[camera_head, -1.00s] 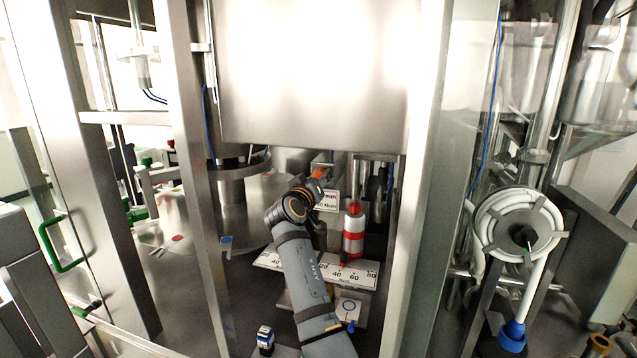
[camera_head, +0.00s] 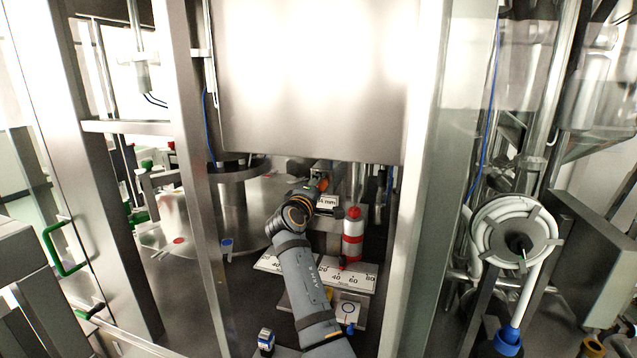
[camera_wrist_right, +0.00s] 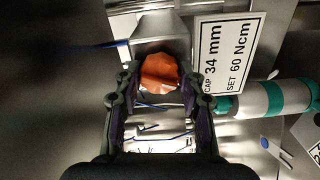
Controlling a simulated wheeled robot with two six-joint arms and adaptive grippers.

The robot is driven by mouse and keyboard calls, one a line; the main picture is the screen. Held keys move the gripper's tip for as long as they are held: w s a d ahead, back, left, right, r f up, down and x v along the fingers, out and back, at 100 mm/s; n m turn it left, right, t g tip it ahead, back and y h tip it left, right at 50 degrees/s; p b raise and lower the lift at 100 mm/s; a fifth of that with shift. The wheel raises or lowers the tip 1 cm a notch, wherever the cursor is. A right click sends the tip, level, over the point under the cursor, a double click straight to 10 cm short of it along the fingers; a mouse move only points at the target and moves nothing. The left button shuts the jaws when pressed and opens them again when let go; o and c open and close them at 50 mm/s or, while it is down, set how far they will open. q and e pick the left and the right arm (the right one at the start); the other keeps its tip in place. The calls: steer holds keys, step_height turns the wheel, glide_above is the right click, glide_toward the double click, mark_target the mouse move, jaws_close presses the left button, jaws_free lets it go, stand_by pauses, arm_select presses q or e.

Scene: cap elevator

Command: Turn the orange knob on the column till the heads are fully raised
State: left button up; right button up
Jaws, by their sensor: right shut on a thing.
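The orange knob (camera_wrist_right: 160,73) sits between the two dark fingers of my right gripper (camera_wrist_right: 158,88) in the right wrist view, with a finger on each side of it. My right gripper (camera_head: 318,186) is shut on the knob, below the large metal hood in the head view. Only a little orange shows at its tip there, and the gripper hides most of the knob. A grey metal block (camera_wrist_right: 160,35) lies behind the knob. The heads cannot be clearly made out. My left gripper is not in view.
A white label (camera_wrist_right: 222,55) reads "CAP 34 mm, SET 60 Ncm". A red-and-white bottle (camera_head: 353,236) stands right of my forearm, by a white scale plate (camera_head: 360,279). The metal hood (camera_head: 310,90) hangs above, with frame posts (camera_head: 425,180) on both sides.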

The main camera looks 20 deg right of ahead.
steer(key=n+p, duration=0.1)
steer(key=n, duration=0.2)
steer(key=shift+p, duration=0.3)
steer(key=shift+f+n+p, duration=0.1)
steer(key=shift+n+p, duration=0.3)
steer(key=shift+n, duration=0.4)
steer(key=shift+f, duration=0.1)
steer(key=o, duration=1.2)
steer(key=shift+a, duration=0.1)
